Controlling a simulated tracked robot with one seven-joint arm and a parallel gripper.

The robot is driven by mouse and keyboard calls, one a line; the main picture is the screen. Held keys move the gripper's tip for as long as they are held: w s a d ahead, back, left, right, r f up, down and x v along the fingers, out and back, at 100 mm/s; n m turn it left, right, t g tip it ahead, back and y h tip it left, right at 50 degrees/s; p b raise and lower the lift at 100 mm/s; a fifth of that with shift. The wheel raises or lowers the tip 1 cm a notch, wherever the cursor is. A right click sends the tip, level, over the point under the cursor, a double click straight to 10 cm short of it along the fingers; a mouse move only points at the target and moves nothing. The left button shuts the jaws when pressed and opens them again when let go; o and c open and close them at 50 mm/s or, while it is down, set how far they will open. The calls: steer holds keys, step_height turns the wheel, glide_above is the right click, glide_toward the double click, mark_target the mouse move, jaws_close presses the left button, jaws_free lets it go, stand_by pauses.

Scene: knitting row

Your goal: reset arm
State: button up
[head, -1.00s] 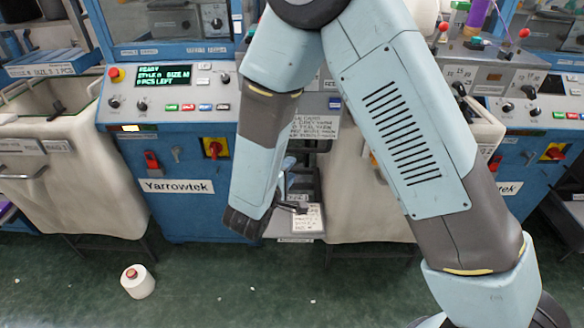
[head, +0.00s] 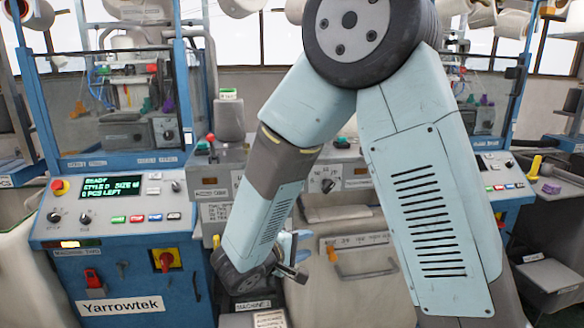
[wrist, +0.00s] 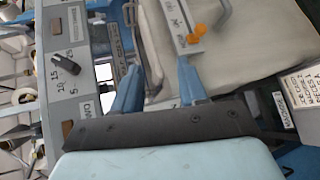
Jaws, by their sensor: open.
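My arm hangs in front of the machine row in the head view, bent at the elbow. The bin's edge and a grey control panel (wrist: 75,60) show beyond the fingers.
An orange-yellow knob or handle (head: 332,251) is close to the right of my gripper. The machine's screen (head: 111,188) reads ready. A red switch (head: 93,279) and a yellow-red switch (head: 165,260) are on its front. Another machine (head: 500,185) stands at the right.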

steer(key=s+d+r+m+g+y, duration=0.1)
steer(key=s+d+r+m+g, duration=0.3)
steer(key=d, duration=0.5)
steer(key=s+d+r+m+g, duration=0.3)
steer(key=s+d+r+g, duration=0.15)
steer(key=d, duration=0.35)
steer(key=s+d+r+m+t+y, duration=0.3)
steer(key=s+d+r+m+y, duration=0.1)
steer(key=s+r+y, duration=0.4)
steer(key=shift+s+r+y, duration=0.3)
steer(key=shift+s+r, duration=0.5)
steer(key=shift+s, duration=0.35)
